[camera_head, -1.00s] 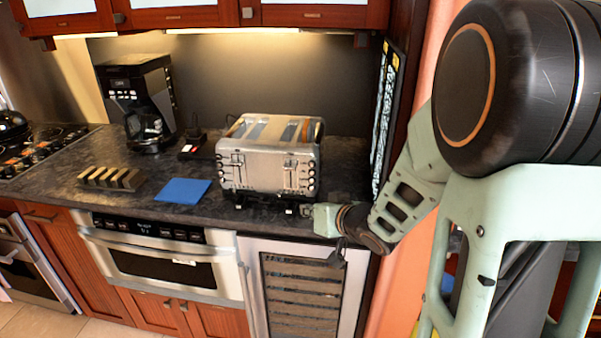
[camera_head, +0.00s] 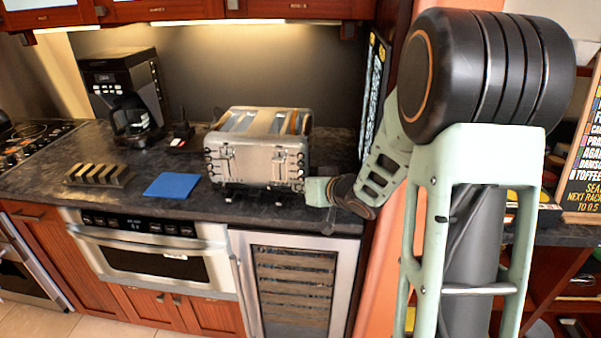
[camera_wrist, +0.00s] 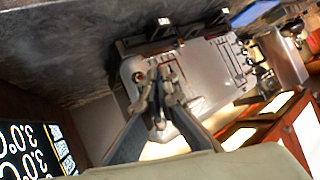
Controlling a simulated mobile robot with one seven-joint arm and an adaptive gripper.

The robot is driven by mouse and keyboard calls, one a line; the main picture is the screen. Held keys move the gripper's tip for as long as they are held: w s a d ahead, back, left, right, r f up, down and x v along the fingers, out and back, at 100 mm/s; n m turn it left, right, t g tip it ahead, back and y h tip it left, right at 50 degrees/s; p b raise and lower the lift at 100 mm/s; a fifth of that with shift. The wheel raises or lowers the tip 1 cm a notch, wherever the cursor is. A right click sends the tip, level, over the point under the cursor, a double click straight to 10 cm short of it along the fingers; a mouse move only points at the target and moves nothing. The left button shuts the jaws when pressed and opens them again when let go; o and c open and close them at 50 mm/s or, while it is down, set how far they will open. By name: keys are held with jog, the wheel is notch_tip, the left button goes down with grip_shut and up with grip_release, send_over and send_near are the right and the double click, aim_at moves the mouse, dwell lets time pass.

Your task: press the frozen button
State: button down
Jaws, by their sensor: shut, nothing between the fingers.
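A silver toaster (camera_head: 240,165) stands on the dark counter, with small round buttons in columns on its front. The right column of buttons (camera_head: 300,164) is near my gripper (camera_head: 304,186), which is at the toaster's lower right front corner. In the wrist view the toaster (camera_wrist: 207,68) appears turned on its side, and my gripper (camera_wrist: 160,84) is shut and empty in front of one end of its front face. The fingers cover part of the button column there. I cannot read any button label, so I cannot tell which is the frozen button or whether the fingertips touch one.
A blue square (camera_head: 172,186) and a slotted rack (camera_head: 97,175) lie on the counter (camera_head: 120,205) to the left. A black coffee maker (camera_head: 122,90) stands behind them. A tall dark panel (camera_head: 374,90) is right of the toaster. An oven drawer (camera_head: 155,255) is below.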

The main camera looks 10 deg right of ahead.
jog(key=shift+w+d+p, duration=0.2)
jog(key=shift+w+p, duration=0.05)
jog(key=shift+w, duration=0.35)
jog(key=shift+w+d+p, duration=0.2)
jog(key=shift+w, duration=0.4)
jog(key=shift+w, duration=0.1)
dwell(0.5)
jog(key=shift+w+d+p, duration=0.15)
jog(key=shift+w+p, duration=0.15)
jog(key=shift+w+d+p, duration=0.1)
jog(key=shift+w+p, duration=0.2)
jog(key=shift+w, duration=0.1)
dwell(0.6)
jog(key=shift+s, duration=0.1)
jog(key=shift+s+a, duration=0.25)
jog(key=shift+s, duration=0.45)
jog(key=shift+s, duration=0.1)
jog(key=s, duration=0.1)
jog(key=s+a, duration=0.1)
jog(key=s, duration=0.1)
jog(key=s+b, duration=0.1)
jog(key=shift+s+a, duration=0.3)
